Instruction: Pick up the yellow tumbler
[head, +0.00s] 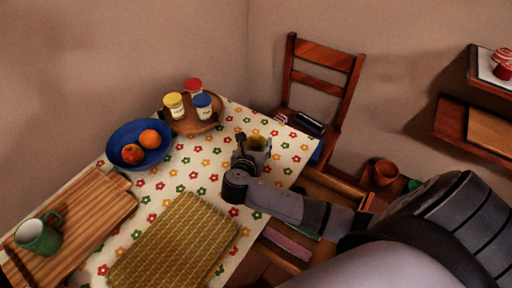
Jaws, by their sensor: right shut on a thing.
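The yellow tumbler (256,141) stands near the right edge of the flowered tablecloth in the head view, mostly hidden by my gripper. Only its yellow rim and part of its inside show. My right gripper (251,148) is shut on the yellow tumbler, with the arm reaching in from the lower right. I cannot tell whether the tumbler touches the table. My left gripper is not in view.
A blue bowl (157,159) with fruit and a wooden tray (187,126) with several jars stand at the back left. A cutting board (81,220) bears a green mug (39,235). A yellow woven mat (176,245) lies in front. A chair (323,80) stands behind.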

